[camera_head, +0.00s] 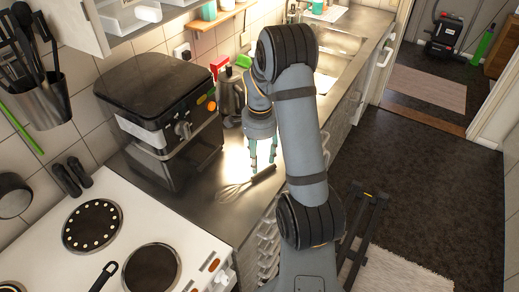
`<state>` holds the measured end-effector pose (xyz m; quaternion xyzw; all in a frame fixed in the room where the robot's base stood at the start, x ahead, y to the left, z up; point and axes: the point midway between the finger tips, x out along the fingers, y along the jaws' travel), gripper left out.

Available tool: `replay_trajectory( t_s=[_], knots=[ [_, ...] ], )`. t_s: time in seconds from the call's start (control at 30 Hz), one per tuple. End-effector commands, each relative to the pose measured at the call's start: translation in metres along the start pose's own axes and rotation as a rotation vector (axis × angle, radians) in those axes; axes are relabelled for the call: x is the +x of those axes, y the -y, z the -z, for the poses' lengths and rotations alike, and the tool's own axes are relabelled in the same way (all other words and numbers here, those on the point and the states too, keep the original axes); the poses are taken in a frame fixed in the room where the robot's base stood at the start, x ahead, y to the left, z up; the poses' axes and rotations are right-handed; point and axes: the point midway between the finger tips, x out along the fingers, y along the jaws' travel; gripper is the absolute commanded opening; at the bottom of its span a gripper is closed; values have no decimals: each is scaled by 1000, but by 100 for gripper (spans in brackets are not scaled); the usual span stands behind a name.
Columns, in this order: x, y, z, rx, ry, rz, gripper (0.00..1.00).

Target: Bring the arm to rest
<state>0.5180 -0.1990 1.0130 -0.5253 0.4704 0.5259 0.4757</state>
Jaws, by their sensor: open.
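My arm rises from the bottom of the head camera view and bends over at the top. My gripper (262,156) hangs down from it over the steel counter (205,208), between the black appliance and the counter's front edge. Its greenish fingers are apart, with nothing visible between them. A whisk (236,190) with a dark handle lies on the counter just below the fingertips. Whether the fingertips touch the handle is hard to tell. Part of the counter and sink behind my arm is hidden.
A black appliance (160,110) stands left of my gripper. A metal kettle (231,92) stands behind it. The white cooker (120,235) with round hotplates is at lower left, with a pan handle over its front. A sink (338,42) is farther back. Dark floor (430,160) is open at right.

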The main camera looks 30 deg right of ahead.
Motion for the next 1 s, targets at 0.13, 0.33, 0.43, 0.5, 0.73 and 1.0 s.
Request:
replay_trajectory(
  t_s=[0.13, 0.33, 0.43, 0.5, 0.73, 1.0],
  knots=[
    [-27, 1, 0, 0, -2, 4, 48],
    [-43, 0, 0, 0, 0, 1, 48],
    [-44, 0, 0, 0, 0, 0, 48],
    [-44, 0, 0, 0, 0, 0, 48],
    [-42, 0, 0, 0, 1, -1, 48],
    [-9, -1, -1, -2, 3, -6, 48]
  ],
)
